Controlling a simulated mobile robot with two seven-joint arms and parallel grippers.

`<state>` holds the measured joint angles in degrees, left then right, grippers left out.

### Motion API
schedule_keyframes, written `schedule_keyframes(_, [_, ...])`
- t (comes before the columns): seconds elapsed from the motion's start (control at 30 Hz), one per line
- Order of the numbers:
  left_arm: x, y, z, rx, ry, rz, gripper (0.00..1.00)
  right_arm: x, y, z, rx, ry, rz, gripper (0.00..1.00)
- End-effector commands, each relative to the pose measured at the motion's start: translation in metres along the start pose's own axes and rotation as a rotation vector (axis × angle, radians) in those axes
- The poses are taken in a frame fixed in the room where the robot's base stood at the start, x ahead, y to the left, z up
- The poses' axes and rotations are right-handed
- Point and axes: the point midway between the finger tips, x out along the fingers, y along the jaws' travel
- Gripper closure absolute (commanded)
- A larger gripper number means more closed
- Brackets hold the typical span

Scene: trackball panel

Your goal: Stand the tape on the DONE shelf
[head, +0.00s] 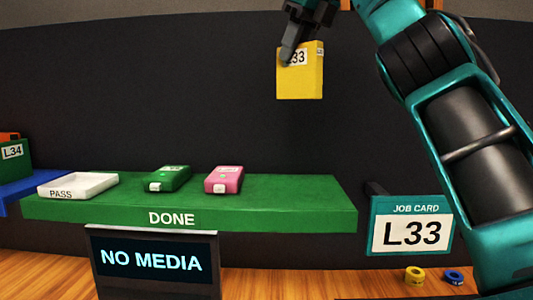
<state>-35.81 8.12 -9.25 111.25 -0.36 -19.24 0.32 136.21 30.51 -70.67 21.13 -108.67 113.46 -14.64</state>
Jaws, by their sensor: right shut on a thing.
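The tape is a yellow box (300,82) with a white label whose visible part reads "33". My right gripper (294,45) is shut on its upper part and holds it upright in the air, above and behind the right part of the green DONE shelf (290,205) in the picture. The finger covers part of the label. The tape and the shelf are clearly apart. My left gripper is not in view.
On the shelf are a white PASS tray (95,184), a green device (168,178) and a pink device (224,178). The shelf's right part is clear. A NO MEDIA screen (152,262) stands below. An L33 job card (412,233), yellow ring (414,276) and blue ring (454,277) are right.

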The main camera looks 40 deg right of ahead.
Motion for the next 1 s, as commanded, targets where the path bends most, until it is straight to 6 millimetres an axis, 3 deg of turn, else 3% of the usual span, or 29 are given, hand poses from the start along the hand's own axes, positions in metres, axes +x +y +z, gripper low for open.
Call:
schedule_keyframes(0.33, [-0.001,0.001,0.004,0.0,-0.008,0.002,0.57,0.022,-0.001,-0.015,0.0,0.0,-0.003,1.0])
schedule_keyframes(1.0, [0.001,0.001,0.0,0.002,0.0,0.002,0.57,0.114,0.0,-0.067,0.001,0.004,-0.001,1.0])
